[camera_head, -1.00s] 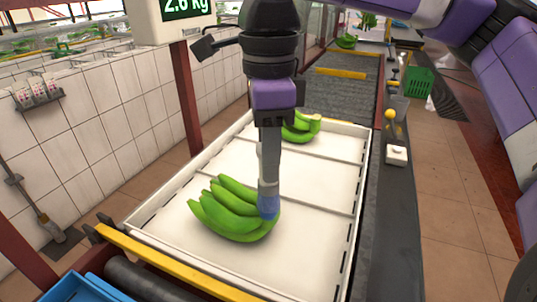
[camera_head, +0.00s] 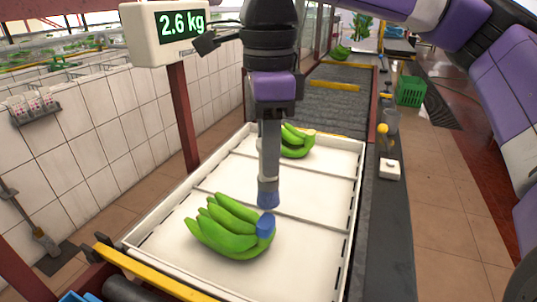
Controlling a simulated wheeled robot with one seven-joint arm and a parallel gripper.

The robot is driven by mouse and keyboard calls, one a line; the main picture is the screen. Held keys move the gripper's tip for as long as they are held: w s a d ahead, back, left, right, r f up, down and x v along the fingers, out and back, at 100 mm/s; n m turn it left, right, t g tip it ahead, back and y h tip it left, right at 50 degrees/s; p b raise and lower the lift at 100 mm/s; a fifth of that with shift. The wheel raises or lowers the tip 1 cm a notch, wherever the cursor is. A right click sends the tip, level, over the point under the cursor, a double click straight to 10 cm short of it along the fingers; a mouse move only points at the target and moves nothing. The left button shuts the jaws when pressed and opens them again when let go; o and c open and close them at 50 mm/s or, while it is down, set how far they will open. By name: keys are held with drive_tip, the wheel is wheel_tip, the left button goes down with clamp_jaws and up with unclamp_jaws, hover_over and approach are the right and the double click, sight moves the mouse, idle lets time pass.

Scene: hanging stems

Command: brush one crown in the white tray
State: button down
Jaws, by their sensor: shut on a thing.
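The white tray (camera_head: 313,235) lies on the conveyor, split by low ribs. A hand of green bananas (camera_head: 225,226) rests in its near part; the crown (camera_head: 265,226) at its right end is blue. A second hand of green bananas (camera_head: 294,144) lies in the far part, partly hidden behind my arm; its visible crown end is pale. My gripper (camera_head: 270,115) is shut on a brush (camera_head: 268,165) with a grey handle and a blue tip. The brush hangs upright, its tip just above the near crown and apart from it.
A scale display (camera_head: 183,24) reading 2.6 kg stands on a red post at left. A yellow rail (camera_head: 160,280) crosses the near edge. A green crate (camera_head: 411,90) stands on the floor at right. The tray's right side is bare.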

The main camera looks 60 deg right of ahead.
drive_tip(key=shift+r+p, duration=1.45)
drive_tip(key=shift+r, duration=1.1)
